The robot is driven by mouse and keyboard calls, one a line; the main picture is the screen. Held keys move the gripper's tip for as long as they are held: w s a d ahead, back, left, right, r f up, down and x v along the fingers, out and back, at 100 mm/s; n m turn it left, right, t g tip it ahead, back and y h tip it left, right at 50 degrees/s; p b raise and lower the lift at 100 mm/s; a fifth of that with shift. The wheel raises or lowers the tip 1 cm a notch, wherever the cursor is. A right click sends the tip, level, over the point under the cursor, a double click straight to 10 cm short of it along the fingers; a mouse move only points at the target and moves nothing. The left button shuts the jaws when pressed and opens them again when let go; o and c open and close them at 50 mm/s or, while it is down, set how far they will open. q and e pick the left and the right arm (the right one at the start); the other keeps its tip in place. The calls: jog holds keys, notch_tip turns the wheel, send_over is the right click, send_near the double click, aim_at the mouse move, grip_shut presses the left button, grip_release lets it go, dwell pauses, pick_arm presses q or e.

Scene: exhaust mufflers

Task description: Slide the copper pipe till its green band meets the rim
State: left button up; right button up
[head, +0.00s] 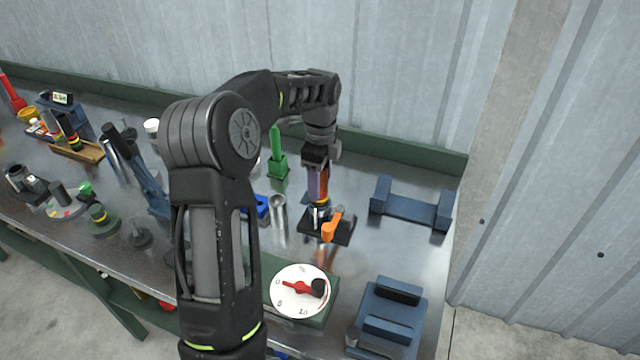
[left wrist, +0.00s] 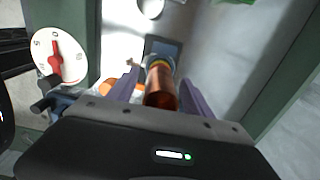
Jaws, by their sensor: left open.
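The copper pipe (left wrist: 161,90) stands between the two purple fingers of my left gripper (left wrist: 160,76) in the left wrist view. The fingers are open, one on each side of the pipe. A yellowish-green ring shows at the pipe's far end, close to a grey rim; whether the green band touches the rim is too small to tell. In the head view my left gripper (head: 318,196) points down over a dark holder (head: 341,236) with an orange lever (head: 332,228). Its fingers hide most of the pipe there. My right gripper is not in view.
A white dial (head: 299,291) with a red pointer lies in front of the holder. A blue cradle (head: 411,209) stands to the right, and a blue fixture (head: 386,321) at the front right. A green post (head: 277,160) stands behind left. Bare bench lies between holder and cradle.

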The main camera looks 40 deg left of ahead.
pick_arm(q)
notch_tip(320, 180, up, 7)
jog(key=shift+f+b, duration=0.2)
jog(key=shift+b, duration=0.3)
